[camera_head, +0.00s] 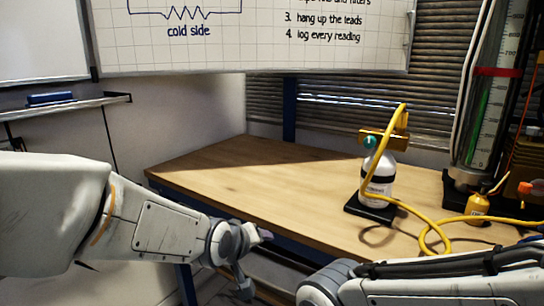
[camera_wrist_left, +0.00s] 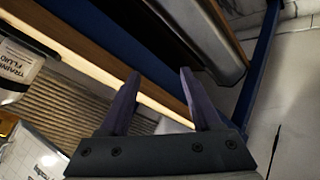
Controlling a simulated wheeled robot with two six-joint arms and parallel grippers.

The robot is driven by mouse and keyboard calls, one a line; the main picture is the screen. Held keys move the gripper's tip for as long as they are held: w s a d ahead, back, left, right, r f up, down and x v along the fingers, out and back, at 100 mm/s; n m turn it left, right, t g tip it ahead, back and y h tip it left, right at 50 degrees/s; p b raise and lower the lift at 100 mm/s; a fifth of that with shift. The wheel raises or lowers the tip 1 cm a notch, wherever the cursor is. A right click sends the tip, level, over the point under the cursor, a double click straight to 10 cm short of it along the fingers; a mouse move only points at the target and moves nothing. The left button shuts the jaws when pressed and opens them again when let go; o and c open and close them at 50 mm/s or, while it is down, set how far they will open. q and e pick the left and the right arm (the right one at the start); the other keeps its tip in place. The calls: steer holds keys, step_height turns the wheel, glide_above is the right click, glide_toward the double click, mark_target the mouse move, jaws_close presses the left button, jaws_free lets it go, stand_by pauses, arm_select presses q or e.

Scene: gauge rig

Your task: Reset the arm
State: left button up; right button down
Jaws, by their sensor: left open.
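My left arm comes in from the left in the head view, and its gripper (camera_head: 254,262) hangs in front of the table's front edge, below the tabletop. In the left wrist view the two dark fingers (camera_wrist_left: 160,75) are apart with nothing between them. My left gripper is open and empty, touching nothing that I can see. My right arm lies across the bottom right corner of the head view; its gripper does not show.
A wooden table (camera_head: 225,185) bears a white bottle (camera_head: 381,178) on a black base, with a yellow hose (camera_head: 428,222). A small yellow container (camera_head: 477,205) and a tall gauge tube (camera_head: 493,110) stand at right. The table's left part is clear. A whiteboard (camera_head: 250,55) hangs behind.

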arm_select(q)
steer(key=s+a+f+m+g+y, duration=0.35)
steer(key=s+a+f+g, duration=0.35)
steer(key=s+a+f, duration=0.7)
steer(key=s+d+r+m+g+h+p, duration=0.1)
steer(key=s+d+r+m, duration=0.3)
steer(key=s+d, duration=0.25)
steer(key=s+d+r+m+g, duration=0.2)
steer(key=s+d+r+m, duration=0.25)
steer(key=s+d, duration=0.2)
step_height(320, 180, up, 29)
steer(key=p, duration=2.9)
steer(key=shift+s+a+n, duration=0.15)
steer(key=shift+a+n, duration=0.25)
